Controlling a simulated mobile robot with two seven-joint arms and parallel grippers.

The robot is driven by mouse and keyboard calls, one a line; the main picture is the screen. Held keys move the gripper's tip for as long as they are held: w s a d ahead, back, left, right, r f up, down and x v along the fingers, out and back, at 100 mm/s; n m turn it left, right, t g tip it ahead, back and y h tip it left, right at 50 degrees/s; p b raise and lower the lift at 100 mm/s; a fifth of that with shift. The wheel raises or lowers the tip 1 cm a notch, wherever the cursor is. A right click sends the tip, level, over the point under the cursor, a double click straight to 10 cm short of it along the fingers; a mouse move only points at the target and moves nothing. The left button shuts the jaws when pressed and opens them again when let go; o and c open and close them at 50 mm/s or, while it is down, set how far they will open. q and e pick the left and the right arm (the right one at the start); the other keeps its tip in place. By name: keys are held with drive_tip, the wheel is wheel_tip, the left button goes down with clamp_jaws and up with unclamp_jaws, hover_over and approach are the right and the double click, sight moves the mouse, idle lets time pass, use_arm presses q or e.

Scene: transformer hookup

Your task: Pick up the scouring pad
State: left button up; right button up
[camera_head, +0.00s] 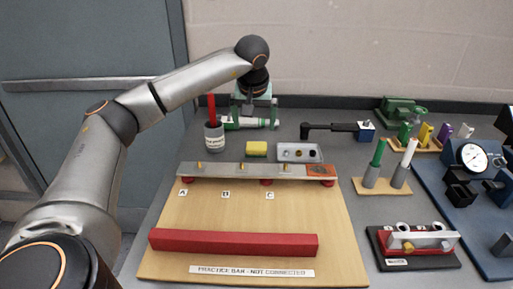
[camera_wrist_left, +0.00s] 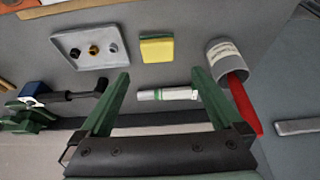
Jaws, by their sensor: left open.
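The scouring pad (camera_head: 257,148) is a small yellow block with a green layer. It lies flat on the grey bench behind the metal bar, between a grey pot and a small tray. In the left wrist view the pad (camera_wrist_left: 157,50) lies beyond the fingertips, its yellow side and green edge showing. My left gripper (camera_head: 255,115) is open above the back of the bench, behind the pad and apart from it. In the left wrist view its green fingers (camera_wrist_left: 159,74) are spread with nothing held between them. My right gripper is out of view.
A white-and-green tube (camera_wrist_left: 167,94) lies below the left fingers. The pot (camera_head: 214,138) holding a red-handled item stands left of the pad. The tray (camera_head: 310,160) with small fittings is close on its right. The metal bar (camera_head: 240,170) stands in front.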

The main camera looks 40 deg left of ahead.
sight(256, 144)
use_arm(q)
drive_tip(key=x, duration=1)
drive_tip(key=shift+w+d, duration=0.1)
drive_tip(key=c, duration=1.2)
